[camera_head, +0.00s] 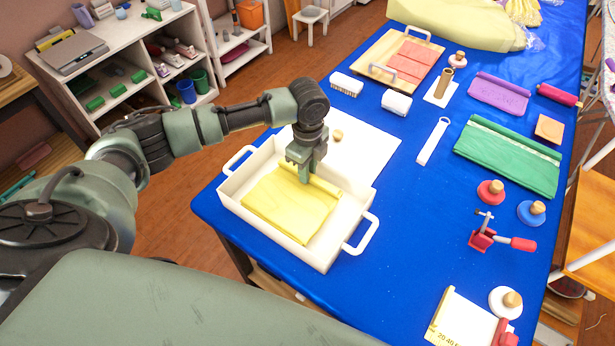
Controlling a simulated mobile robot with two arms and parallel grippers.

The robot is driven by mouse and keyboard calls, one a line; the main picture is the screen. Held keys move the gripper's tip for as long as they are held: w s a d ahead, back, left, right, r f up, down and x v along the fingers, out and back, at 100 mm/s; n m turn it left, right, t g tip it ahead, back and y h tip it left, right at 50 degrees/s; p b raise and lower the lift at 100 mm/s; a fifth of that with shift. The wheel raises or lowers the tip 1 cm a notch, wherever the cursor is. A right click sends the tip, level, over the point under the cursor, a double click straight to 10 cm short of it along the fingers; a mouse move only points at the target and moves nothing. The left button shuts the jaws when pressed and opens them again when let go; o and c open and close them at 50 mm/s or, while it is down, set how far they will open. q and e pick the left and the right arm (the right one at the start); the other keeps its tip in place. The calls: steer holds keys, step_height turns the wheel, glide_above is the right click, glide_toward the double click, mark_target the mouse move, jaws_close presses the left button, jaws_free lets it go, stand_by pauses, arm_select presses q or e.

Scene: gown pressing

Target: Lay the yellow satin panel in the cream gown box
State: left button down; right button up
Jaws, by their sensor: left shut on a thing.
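The yellow satin panel (290,208) lies flat inside the cream gown box (322,255), a shallow tray with a handle on its left and right sides. The panel's far edge is raised or rolled where my left gripper (302,175) meets it. My left gripper points down over the far part of the box and is shut on the panel. Its fingertips are partly hidden. My right gripper is not in view.
A blue-covered table (400,250) carries the box. A wooden tray with pink pieces (408,62), a purple cloth (497,95), a green cloth (508,155) and a red clamp tool (485,238) lie to the right. The table just right of the box is clear.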

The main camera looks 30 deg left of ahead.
arm_select(q)
step_height(320, 180, down, 4)
steer(key=shift+r, duration=0.2)
steer(key=shift+f, duration=0.1)
steer(key=shift+f, duration=0.3)
steer(key=c, duration=1.3)
jaws_free()
